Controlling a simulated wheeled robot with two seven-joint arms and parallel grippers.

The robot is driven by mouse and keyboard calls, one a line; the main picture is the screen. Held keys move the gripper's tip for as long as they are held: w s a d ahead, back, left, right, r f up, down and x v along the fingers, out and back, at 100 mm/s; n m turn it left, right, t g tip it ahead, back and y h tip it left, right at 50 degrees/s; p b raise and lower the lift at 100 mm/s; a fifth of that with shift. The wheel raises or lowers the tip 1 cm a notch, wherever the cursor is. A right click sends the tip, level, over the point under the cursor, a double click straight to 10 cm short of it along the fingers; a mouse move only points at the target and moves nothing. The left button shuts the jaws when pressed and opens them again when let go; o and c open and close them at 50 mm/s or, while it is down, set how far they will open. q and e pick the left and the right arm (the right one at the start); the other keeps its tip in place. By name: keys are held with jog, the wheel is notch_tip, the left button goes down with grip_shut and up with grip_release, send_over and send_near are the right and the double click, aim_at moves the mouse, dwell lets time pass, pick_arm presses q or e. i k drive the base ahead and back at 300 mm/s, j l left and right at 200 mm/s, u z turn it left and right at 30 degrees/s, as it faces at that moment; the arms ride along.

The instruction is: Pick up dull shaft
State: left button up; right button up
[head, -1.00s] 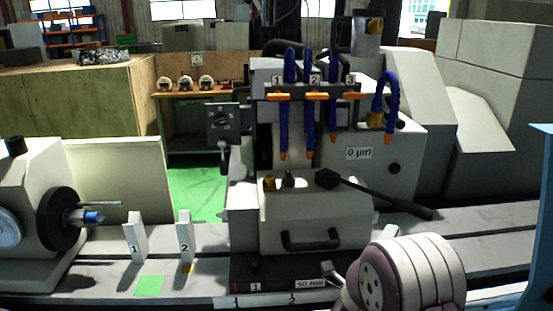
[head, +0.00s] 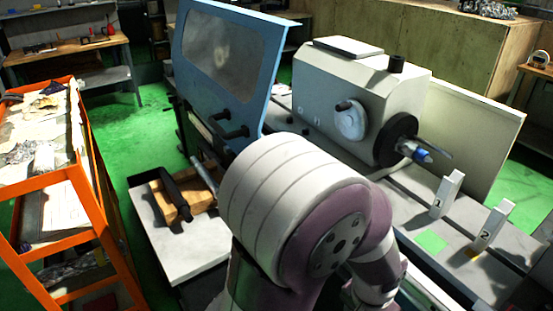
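I cannot clearly make out a dull shaft. A grey rod-like piece (head: 204,172) shows beside a wooden block or tray (head: 198,200) on a small white-topped table (head: 165,240). My arm partly hides that area, and I cannot tell whether the piece is a shaft. The grinder's workhead (head: 350,90) has a black round plate (head: 392,140) with a blue-tipped pin sticking out to the right. One of my arms, white and purple, fills the lower middle. Neither gripper's fingers show.
Dark long tools (head: 172,197) lie on the small table. A blue-framed guard door (head: 225,70) stands behind it. An orange rack (head: 85,190) stands at the left. White blocks marked 1 (head: 447,194) and 2 (head: 491,226) stand on the machine bed. Green floor (head: 120,130) is clear between rack and table.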

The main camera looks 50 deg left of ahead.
aim_at(181, 206)
jog(key=u, duration=2.6)
jog(key=i+j+z, duration=0.1)
jog(key=z, duration=1)
jog(key=i+j+z, duration=0.1)
jog(key=j+z, duration=0.4)
jog(key=j, duration=0.5)
jog(key=j+z, duration=0.45)
jog(key=j, duration=0.5)
